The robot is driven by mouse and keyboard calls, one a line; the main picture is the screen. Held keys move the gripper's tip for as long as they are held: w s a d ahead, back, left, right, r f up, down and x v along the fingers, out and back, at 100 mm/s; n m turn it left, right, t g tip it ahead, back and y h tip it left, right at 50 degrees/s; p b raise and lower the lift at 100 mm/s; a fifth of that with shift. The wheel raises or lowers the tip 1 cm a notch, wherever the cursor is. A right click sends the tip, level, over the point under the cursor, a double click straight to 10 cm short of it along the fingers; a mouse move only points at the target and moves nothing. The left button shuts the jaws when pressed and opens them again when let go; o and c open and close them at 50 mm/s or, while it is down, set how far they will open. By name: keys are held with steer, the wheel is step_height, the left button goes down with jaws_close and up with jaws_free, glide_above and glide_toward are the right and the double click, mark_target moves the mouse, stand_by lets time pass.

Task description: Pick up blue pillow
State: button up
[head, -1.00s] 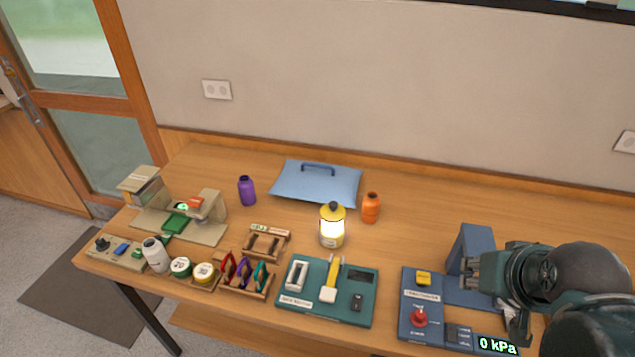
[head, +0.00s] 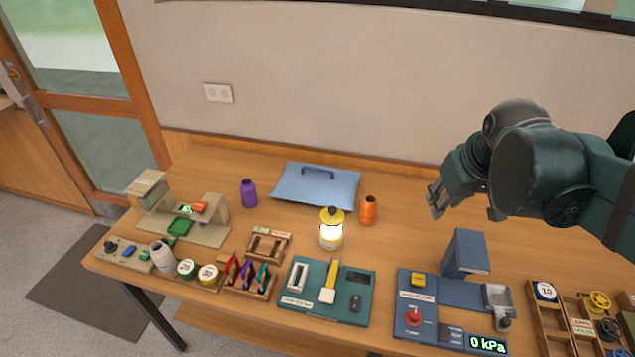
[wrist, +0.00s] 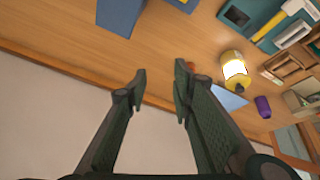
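The blue pillow (head: 315,188) lies flat at the back of the table near the wall, with a dark handle strip along its far side. In the wrist view a part of the pillow (wrist: 228,97) shows beyond the right finger, partly hidden by it. My gripper (head: 436,207) is at the right in the head view, above the table and well apart from the pillow. In the wrist view my gripper (wrist: 158,88) has its two fingers spread, with nothing between them.
An orange bottle (head: 369,210) and a lit yellow lantern (head: 331,232) stand right and in front of the pillow. A purple bottle (head: 248,193) stands to its left. A blue pressure station (head: 465,290) is at front right. The back right table is clear.

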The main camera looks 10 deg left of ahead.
steer(key=w+a+n+g+p, duration=0.3)
steer(key=w+a+n+p, duration=0.35)
steer(key=w+a, duration=1.05)
steer(key=w+a+f+n+p, duration=0.2)
steer(key=w+a+f, duration=0.1)
steer(key=a, duration=0.3)
steer(key=w+a+f+n+g+p, duration=0.1)
steer(key=w+a+f+n+p, duration=0.1)
steer(key=w+a+f, duration=0.2)
steer(key=w+a+f+n+g+p, duration=0.1)
steer(key=w+a+f+n+p, duration=0.1)
steer(key=a, duration=0.6)
steer(key=shift+w+a+f+h+p, duration=0.2)
steer(key=shift+w+f+p, duration=0.05)
steer(key=shift+w+f, duration=0.35)
steer(key=shift+w+a+f+h+p, duration=0.25)
steer(key=shift+w+f, duration=0.2)
steer(key=shift+f, duration=0.25)
steer(key=shift+a+f, duration=0.3)
steer(key=shift+f, duration=0.1)
steer(key=shift+f, duration=1.3)
